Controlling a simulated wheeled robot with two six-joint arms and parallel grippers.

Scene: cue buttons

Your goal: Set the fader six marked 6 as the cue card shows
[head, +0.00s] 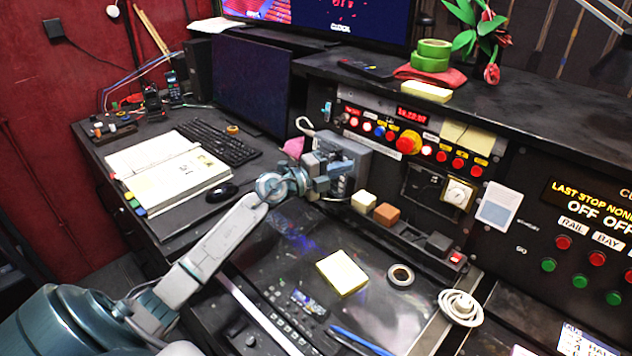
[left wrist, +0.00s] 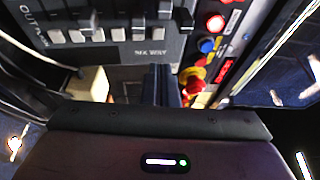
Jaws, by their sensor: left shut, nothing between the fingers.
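The grey fader box (head: 360,150) stands at the back of the desk in the head view, partly hidden by my left gripper. In the left wrist view its dark panel (left wrist: 112,52) fills the top left, with a row of several pale fader caps and a label that seems to read "SIX WAY". I cannot make out the mark 6 or tell which cap is fader six. My left gripper (head: 343,186) is shut and empty at the front of the box; its fingers (left wrist: 161,85) point at the panel's lower edge, contact unclear. I cannot identify the cue card for certain.
A white card (head: 498,208) is on the right console. A cream block (head: 363,202) and an orange-brown block (head: 387,214) sit right of the gripper. A red knob (head: 408,142) and several buttons line the panel behind. A yellow pad (head: 342,273) lies on the desk.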

